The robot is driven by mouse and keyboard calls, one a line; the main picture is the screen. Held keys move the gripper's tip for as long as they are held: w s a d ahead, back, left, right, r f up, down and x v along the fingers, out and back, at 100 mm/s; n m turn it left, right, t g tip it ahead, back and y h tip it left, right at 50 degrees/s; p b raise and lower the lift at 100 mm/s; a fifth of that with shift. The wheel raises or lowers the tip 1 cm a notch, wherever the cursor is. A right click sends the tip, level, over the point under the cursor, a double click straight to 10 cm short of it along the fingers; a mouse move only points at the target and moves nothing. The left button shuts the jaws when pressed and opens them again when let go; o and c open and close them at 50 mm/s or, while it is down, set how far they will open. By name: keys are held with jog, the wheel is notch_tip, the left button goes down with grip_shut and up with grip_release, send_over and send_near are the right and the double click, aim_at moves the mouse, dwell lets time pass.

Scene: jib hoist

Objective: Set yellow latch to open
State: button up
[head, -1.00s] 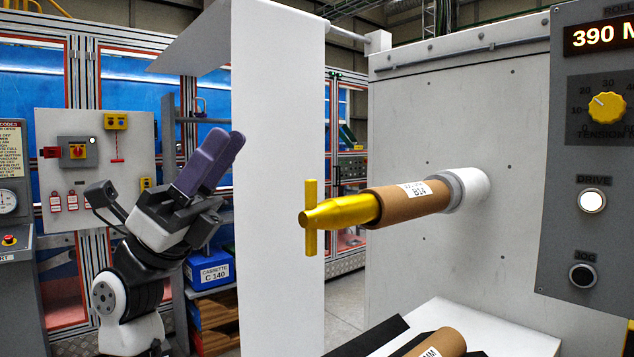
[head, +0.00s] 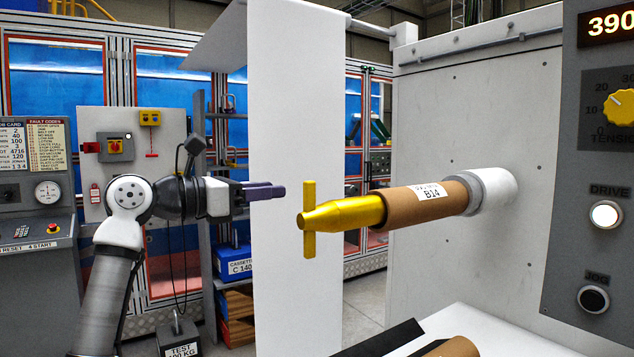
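The yellow latch (head: 309,247) is an upright flat bar across the tip of a yellow tapered nose (head: 345,214). The nose sits in the end of a brown cardboard core (head: 425,204) labelled B14, on a pale shaft out of the grey machine wall. My gripper (head: 283,191) has purple fingers that point right, level, at the latch's upper half. In the picture a small gap separates the fingertips from the latch; depth is hard to judge. The fingers overlap from this side, so their opening is hidden. Nothing shows held in them.
A white web sheet (head: 292,120) hangs behind the latch. Below right lie a white surface and another brown core (head: 455,347). A control panel (head: 600,170) stands at the right edge. A dark test weight (head: 178,338) is at lower left, near my arm.

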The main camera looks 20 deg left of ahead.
aim_at(305, 186)
jog(key=p+x, duration=0.3)
jog(key=x, duration=0.7)
jog(key=shift+r, duration=0.15)
jog(key=shift+w+d, duration=0.45)
grip_shut()
